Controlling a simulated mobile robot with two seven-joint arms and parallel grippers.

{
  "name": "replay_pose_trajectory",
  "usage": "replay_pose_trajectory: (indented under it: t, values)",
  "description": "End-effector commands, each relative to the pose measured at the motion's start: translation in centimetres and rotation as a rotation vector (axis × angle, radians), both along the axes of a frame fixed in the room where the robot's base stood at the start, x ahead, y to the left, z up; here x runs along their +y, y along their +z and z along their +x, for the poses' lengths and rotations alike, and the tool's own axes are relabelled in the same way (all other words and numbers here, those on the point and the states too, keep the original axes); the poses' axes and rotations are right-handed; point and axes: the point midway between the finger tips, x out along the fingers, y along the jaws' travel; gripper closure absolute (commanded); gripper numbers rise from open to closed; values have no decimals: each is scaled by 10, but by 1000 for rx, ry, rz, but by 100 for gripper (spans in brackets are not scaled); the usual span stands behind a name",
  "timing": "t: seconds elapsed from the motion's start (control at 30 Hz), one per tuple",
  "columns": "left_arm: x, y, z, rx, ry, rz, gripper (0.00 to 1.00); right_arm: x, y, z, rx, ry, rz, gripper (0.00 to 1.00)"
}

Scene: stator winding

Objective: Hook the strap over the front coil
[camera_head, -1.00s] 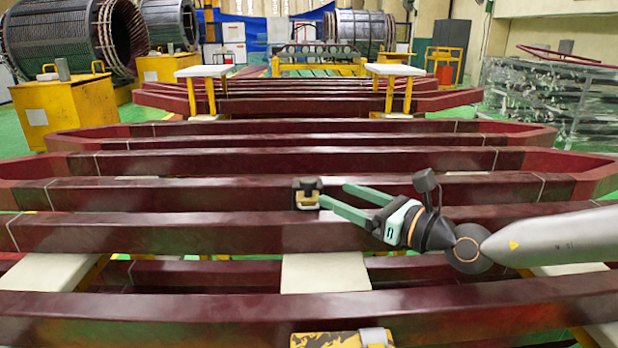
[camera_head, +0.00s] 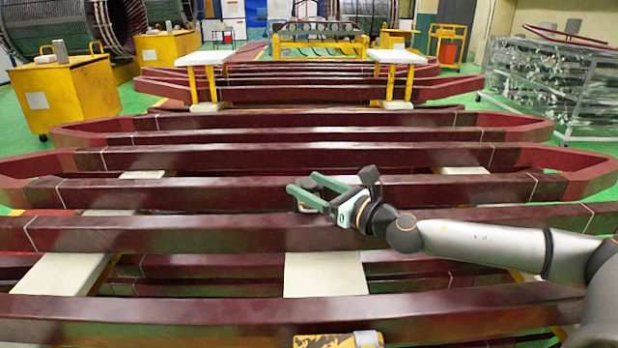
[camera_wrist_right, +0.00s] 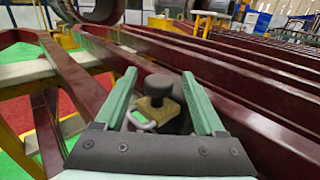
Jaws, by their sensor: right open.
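My right gripper (camera_head: 301,181) reaches in from the right, over one of the dark red coil bars in the middle. It is open. In the right wrist view its green fingers (camera_wrist_right: 160,73) stand either side of a small black and brass-yellow fitting (camera_wrist_right: 157,100) with a black knob and a metal loop. I cannot tell whether they touch it. In the head view the gripper mostly hides this fitting. The front coil's dark red bar (camera_head: 200,316) runs across the bottom. I cannot clearly make out a strap; the fitting may belong to it. My left gripper is out of view.
More dark red coils (camera_head: 300,157) lie behind. Pale support blocks (camera_head: 325,275) run between the bars. A worn yellow block (camera_head: 322,341) sits at the bottom edge. Yellow-legged white stands (camera_head: 397,56) and a yellow box (camera_head: 70,95) are farther back.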

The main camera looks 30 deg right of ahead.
Motion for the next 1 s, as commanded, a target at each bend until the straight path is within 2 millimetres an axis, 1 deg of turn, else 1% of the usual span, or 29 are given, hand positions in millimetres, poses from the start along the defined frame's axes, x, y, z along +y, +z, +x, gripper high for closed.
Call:
replay_pose_trajectory:
  t: [0.1, 0.37, 0.4, 1.0]
  values:
    - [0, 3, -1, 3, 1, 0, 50, 2, 1, 4, 0, 2, 2, 28]
    - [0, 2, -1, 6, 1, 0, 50, 2, -1, 4, 1, 2, 0, 28]
    - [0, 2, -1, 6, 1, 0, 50, 2, 0, 4, 1, 2, 0, 30]
    - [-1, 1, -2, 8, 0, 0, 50, 2, 0, 4, 1, 2, 0, 97]
